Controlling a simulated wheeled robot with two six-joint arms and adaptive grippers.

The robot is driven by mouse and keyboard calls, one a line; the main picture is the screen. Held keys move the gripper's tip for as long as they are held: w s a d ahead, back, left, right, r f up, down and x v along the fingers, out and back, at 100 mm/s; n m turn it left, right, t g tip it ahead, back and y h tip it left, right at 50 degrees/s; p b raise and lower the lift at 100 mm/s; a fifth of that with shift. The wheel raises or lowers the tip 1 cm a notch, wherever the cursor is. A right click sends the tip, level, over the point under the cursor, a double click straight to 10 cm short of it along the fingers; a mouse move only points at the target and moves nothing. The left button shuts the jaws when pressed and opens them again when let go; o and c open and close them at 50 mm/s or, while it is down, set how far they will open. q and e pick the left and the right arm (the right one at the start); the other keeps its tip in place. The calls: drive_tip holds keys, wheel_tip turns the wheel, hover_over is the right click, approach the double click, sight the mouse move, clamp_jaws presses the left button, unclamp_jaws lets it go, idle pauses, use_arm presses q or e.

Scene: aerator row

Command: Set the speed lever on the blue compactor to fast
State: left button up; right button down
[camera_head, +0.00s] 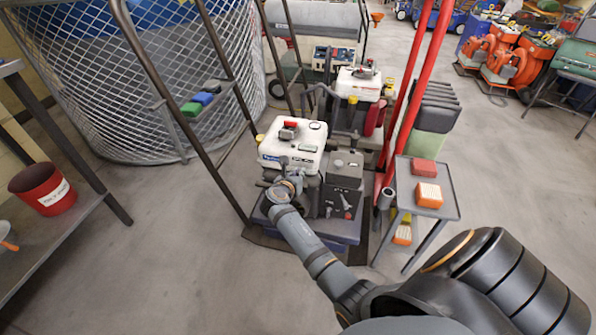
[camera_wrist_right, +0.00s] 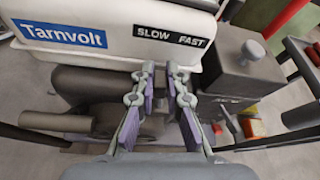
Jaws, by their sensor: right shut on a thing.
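The blue compactor has a white tank (camera_head: 292,143) with a blue Tarnvolt label, which also shows in the right wrist view (camera_wrist_right: 62,33). A black SLOW FAST plate (camera_wrist_right: 172,37) is on the tank's lower edge, SLOW at left, FAST at right. My right gripper (camera_wrist_right: 162,72) is at the machine just below this plate, nearer the word SLOW. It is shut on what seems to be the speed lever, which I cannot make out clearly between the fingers. In the head view my right gripper (camera_head: 285,183) is at the machine's front. My left gripper is not in view.
A similar white-topped machine (camera_head: 357,84) stands behind. Red upright bars (camera_head: 408,95) rise at its right. A small grey stand (camera_head: 447,202) with red and orange blocks is close at right. A metal frame (camera_head: 180,100) stands at left. Open floor lies left and front.

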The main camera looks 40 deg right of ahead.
drive_tip(key=shift+s+d+r+m+p, duration=0.15)
drive_tip(key=shift+s+m+p, duration=0.15)
drive_tip(key=shift+p, duration=0.6)
drive_tip(key=s+d+m+t+y+p, duration=0.1)
drive_tip(key=p, duration=0.2)
drive_tip(key=shift+r, duration=0.1)
drive_tip(key=shift+s+d+m, duration=0.1)
drive_tip(key=shift+s+m, duration=0.05)
drive_tip(key=shift+m, duration=0.25)
drive_tip(key=shift+s+d+f+m+t+y+p, duration=0.4)
drive_tip(key=shift+m+t+p, duration=0.1)
drive_tip(key=shift+m, duration=0.2)
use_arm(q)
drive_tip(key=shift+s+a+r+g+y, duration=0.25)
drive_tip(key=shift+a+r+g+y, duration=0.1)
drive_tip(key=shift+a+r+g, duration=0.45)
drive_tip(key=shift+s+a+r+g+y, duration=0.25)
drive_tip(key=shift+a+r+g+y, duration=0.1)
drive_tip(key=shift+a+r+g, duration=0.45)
use_arm(e)
drive_tip(key=shift+s+d+f+m+t, duration=0.15)
drive_tip(key=shift+s+m+t, duration=0.15)
drive_tip(key=shift+m, duration=0.1)
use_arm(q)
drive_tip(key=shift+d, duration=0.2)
use_arm(e)
drive_tip(key=c, duration=1.4)
unclamp_jaws()
drive_tip(key=shift+o, duration=0.2)
